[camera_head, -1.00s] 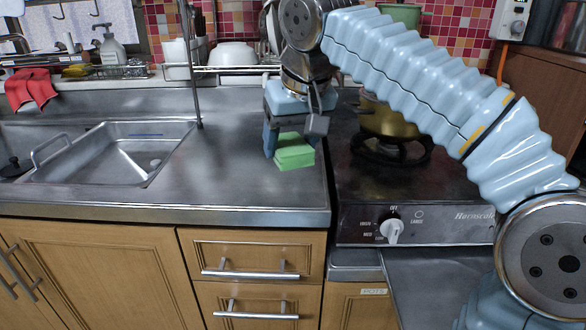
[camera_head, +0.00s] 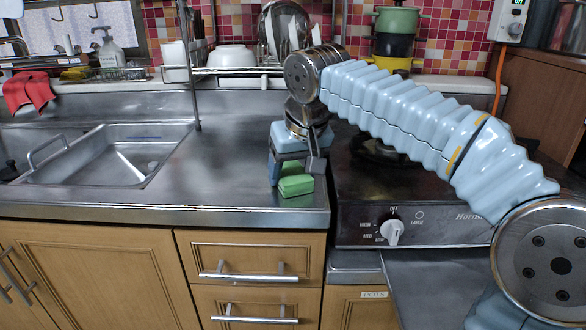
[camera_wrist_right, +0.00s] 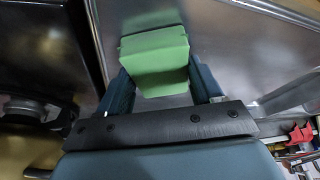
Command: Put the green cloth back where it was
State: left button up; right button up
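The green cloth (camera_head: 296,185) is a small folded block at the right end of the steel counter, close to the stove. My right gripper (camera_head: 290,172) points down over it, with its fingers on either side of the cloth. In the right wrist view the cloth (camera_wrist_right: 155,62) fills the space between the two fingertips (camera_wrist_right: 163,85), and the gripper is shut on it. The cloth is at or just above the counter surface; whether it touches is hard to tell. My left gripper is not in view.
The stove (camera_head: 410,205) is just right of the cloth. The sink (camera_head: 110,155) lies to the left, with a red cloth (camera_head: 28,90) behind it. A rack with a white bowl (camera_head: 232,57) stands at the back. The counter (camera_head: 225,165) between sink and gripper is clear.

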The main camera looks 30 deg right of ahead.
jog(key=o, duration=0.4)
jog(key=shift+o, duration=0.2)
jog(key=shift+r, duration=0.3)
jog(key=p+v, duration=0.2)
jog(key=v, duration=0.9)
jog(key=shift+r, duration=0.35)
jog(key=shift+s, duration=0.1)
